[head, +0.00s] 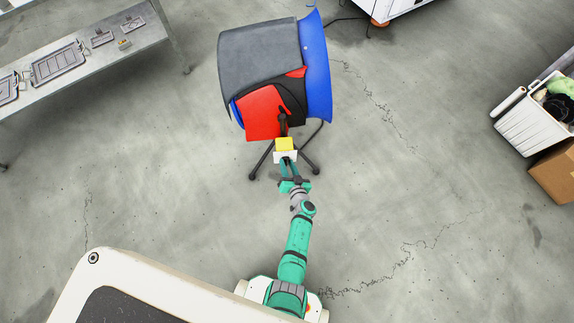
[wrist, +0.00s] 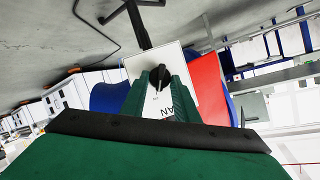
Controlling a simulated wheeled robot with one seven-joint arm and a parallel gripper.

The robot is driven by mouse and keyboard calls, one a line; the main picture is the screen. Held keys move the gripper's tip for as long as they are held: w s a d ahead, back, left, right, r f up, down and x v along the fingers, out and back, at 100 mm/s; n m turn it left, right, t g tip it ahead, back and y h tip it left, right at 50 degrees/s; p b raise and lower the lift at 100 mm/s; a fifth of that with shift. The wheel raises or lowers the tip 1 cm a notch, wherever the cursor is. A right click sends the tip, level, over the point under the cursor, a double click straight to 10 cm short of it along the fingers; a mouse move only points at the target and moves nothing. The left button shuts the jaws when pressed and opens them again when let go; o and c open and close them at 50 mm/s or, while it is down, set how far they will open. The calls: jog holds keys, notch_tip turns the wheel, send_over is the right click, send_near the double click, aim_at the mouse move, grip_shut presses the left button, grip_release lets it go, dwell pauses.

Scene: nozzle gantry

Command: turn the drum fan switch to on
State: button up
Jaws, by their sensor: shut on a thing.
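The drum fan (head: 262,70) stands on dark legs, with a grey shell, blue rims and a red panel. A yellow box with a white front (head: 285,145) is at its near side. In the wrist view the white switch plate (wrist: 190,62) carries a dark knob (wrist: 160,74) and lettering partly covered by my fingers; "AN" shows. My gripper (head: 287,162) reaches the white front, and its green fingers (wrist: 160,85) are closed around the knob. The fingers hide part of the knob, so its exact setting cannot be told.
A metal table (head: 85,55) with trays stands at the upper left. A white bin (head: 530,130) and a cardboard box (head: 555,172) are at the right. The concrete floor around the fan is mostly clear, with a dark cable behind it.

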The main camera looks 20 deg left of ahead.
jog(key=shift+f+m+y, duration=0.1)
jog(key=shift+m+y, duration=0.2)
jog(key=shift+m, duration=0.1)
jog(key=o, duration=1.1)
jog(key=shift+c, duration=0.2)
jog(key=shift+d, duration=0.1)
jog(key=v, duration=1)
jog(key=shift+s+r, duration=0.2)
jog(key=shift+s, duration=0.05)
jog(key=shift+d, duration=0.15)
